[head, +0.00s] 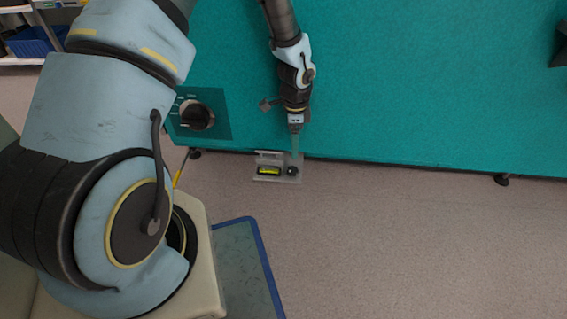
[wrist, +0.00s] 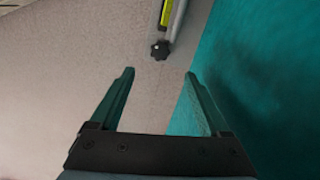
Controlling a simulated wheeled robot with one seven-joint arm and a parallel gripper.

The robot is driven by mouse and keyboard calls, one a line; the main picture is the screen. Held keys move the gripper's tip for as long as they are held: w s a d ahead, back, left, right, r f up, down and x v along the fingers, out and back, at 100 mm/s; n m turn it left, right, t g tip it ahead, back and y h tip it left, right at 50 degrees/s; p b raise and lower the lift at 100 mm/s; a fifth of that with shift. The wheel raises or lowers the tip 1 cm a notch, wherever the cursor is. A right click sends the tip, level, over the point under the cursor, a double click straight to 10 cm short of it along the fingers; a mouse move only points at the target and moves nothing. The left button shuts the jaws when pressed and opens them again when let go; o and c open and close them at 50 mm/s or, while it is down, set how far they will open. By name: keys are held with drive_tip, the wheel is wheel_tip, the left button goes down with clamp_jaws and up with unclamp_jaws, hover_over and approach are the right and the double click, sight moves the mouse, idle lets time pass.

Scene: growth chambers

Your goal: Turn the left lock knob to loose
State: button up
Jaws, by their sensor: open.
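A small black lobed knob (head: 292,170) sits at the right end of a grey bracket (head: 268,154), low at the foot of the teal cabinet. In the wrist view the knob (wrist: 160,50) shows beyond the fingertips, roughly midway between them. My gripper (head: 296,154) points down just above the bracket; in the wrist view its jaws (wrist: 160,74) are apart with nothing between them. I see no contact with the knob. No loose or tight marking is readable on it, and I cannot tell its turn position.
A yellow-green level vial (head: 268,170) lies beside the knob. A large black dial (head: 197,116) is on the cabinet front (head: 420,80), up and left of my gripper. A blue-edged mat (head: 248,270) lies on the floor. The floor to the right (head: 420,240) is clear.

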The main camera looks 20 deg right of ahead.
sight(293, 169)
wheel_tip(293, 169, down, 11)
drive_tip(key=b, duration=0.4)
drive_tip(key=shift+b, duration=0.4)
drive_tip(key=shift+r, duration=0.1)
drive_tip(key=shift+c, duration=0.4)
clamp_jaws()
